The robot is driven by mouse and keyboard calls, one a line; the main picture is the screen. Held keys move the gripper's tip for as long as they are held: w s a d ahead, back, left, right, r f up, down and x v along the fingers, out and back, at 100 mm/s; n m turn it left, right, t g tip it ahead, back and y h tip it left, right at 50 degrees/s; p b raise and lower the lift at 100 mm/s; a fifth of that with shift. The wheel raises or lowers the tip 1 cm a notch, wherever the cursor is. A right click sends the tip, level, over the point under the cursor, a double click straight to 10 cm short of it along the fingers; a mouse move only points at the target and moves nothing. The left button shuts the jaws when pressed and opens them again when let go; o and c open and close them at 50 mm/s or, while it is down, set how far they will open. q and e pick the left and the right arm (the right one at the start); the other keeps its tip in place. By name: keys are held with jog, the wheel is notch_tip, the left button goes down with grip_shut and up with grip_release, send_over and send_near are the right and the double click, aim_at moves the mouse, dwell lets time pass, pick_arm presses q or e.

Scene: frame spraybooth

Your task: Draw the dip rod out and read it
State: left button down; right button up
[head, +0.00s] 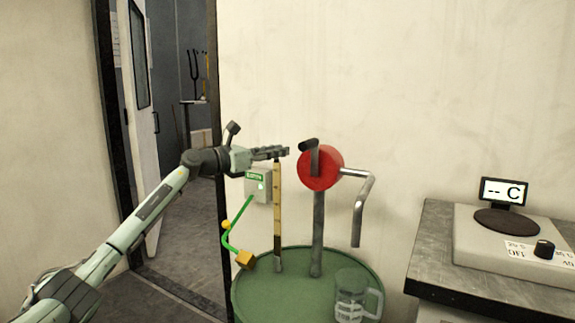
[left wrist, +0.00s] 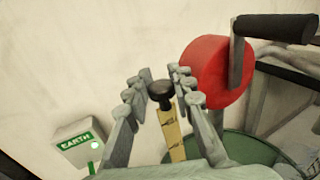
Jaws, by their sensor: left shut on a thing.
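The dip rod (head: 277,198) stands upright over the green drum (head: 340,257), a pale yellow strip with dark marks and a dark lower stretch. Its foot meets a short grey neck on the drum top, and I cannot tell how much is inside. My left gripper (head: 279,153) is shut on the rod's top end. In the left wrist view, the rod's black knob (left wrist: 161,92) and yellow marked face (left wrist: 172,128) show between the fingers of this gripper (left wrist: 158,84). The marks are too small to read. My right gripper is out of view.
A red drum pump (head: 320,168) with a crank and a bent spout stands close right of the rod. A clear jug (head: 350,298) sits on the drum. A green earth lead with a yellow clamp (head: 245,260) hangs at the left.

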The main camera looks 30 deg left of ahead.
pick_arm(q)
jog(key=shift+r, duration=0.55)
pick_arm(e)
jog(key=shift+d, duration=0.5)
pick_arm(q)
jog(key=c, duration=1.3)
grip_release()
jog(key=shift+a, duration=0.1)
jog(key=shift+o, duration=0.2)
jog(key=shift+s, duration=0.1)
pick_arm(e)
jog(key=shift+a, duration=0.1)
pick_arm(q)
jog(key=shift+s+a+f, duration=0.1)
jog(key=shift+s+a, duration=0.05)
jog(key=shift+s, duration=0.2)
jog(key=v, duration=1.1)
